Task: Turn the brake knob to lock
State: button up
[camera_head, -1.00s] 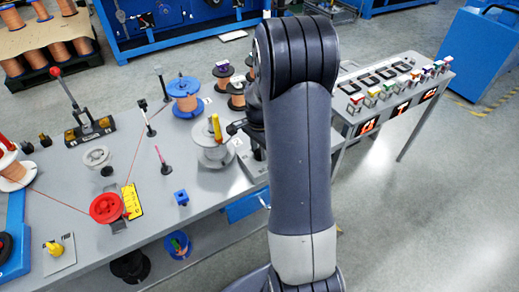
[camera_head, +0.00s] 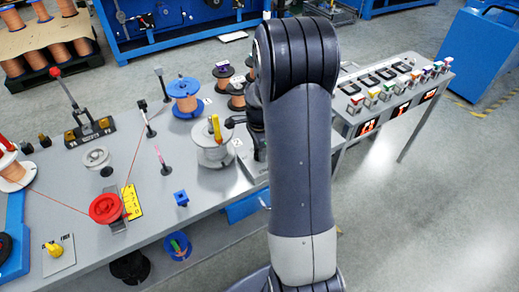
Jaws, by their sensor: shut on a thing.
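My arm's large grey link stands in the right middle of the head view and covers what lies behind it. My gripper is hidden behind it, so its jaws and what they hold cannot be seen. A dark rounded part (camera_head: 231,123) juts out left of the link, close to a grey drum (camera_head: 213,154) with an upright yellow handle (camera_head: 216,127). I cannot tell whether it touches the handle or what it belongs to. A yellow knob (camera_head: 54,248) sits on a small pale plate at the front left. Which part is the brake knob is unclear.
The grey workbench (camera_head: 215,182) carries a red pulley (camera_head: 106,208) with a thin line, a blue spool (camera_head: 184,96), a red-tipped lever (camera_head: 56,74) and a blue block (camera_head: 181,198). A side table (camera_head: 346,123) with coloured parts stands right. Open floor lies at front right.

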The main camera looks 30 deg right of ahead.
jog(key=o, duration=1)
jog(key=shift+c, duration=0.2)
jog(key=shift+r, duration=0.1)
notch_tip(320, 180, up, 11)
jog(key=shift+f, duration=0.2)
notch_tip(320, 180, down, 11)
jog(key=shift+r+n, duration=0.1)
jog(key=shift+n, duration=0.2)
